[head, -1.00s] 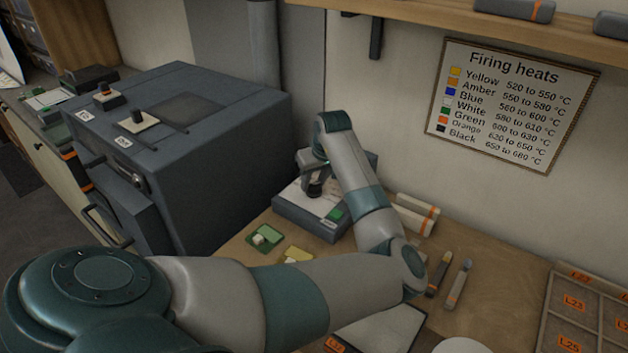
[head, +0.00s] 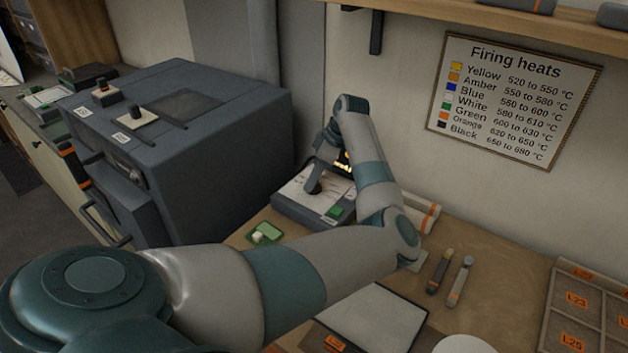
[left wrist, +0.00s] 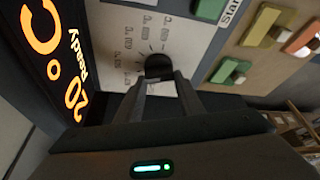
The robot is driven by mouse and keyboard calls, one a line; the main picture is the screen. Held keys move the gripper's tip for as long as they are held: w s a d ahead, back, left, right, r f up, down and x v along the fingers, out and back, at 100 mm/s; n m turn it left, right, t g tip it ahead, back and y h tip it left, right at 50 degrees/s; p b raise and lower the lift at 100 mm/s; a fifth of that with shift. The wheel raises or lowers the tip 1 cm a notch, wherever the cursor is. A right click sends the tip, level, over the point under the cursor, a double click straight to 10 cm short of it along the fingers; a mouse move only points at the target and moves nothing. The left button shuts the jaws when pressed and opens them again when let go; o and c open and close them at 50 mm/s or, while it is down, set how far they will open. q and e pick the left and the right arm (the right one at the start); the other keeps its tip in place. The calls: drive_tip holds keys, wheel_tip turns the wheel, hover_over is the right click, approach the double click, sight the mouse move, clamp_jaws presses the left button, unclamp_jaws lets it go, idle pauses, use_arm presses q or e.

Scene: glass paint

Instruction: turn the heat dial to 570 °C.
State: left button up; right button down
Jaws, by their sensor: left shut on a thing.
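The control box (head: 290,212) stands on the bench beside the kiln, with a pale scale plate on top. Its dark heat dial (head: 314,187) is partly covered by my left gripper; it also shows in the left wrist view (left wrist: 158,65), with scale marks around it. My left gripper (left wrist: 160,82) is shut on the dial, one finger at each side. The dial's exact setting is too small to read. My right gripper is not in view.
The dark kiln (head: 215,130) stands at the left. A green Start button (left wrist: 210,8) is on the box near the dial. A green tray (head: 264,233) lies in front. The firing heats chart (head: 515,100) hangs on the wall. Two pens (head: 440,272) lie at the right.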

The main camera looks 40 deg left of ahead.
use_arm(q)
drive_tip(key=shift+n+g+b, duration=0.3)
drive_tip(key=shift+n+b, duration=0.1)
drive_tip(key=shift+n, duration=0.5)
drive_tip(key=o, duration=1.1)
drive_tip(key=shift+c, duration=0.2)
drive_tip(key=shift+r, duration=0.15)
drive_tip(key=shift+w+d+r+b, duration=0.2)
drive_tip(key=shift+r+b, duration=0.15)
drive_tip(key=shift+r, duration=0.15)
drive_tip(key=b+v, duration=0.4)
drive_tip(key=v, duration=1.2)
drive_tip(key=shift+a, duration=0.25)
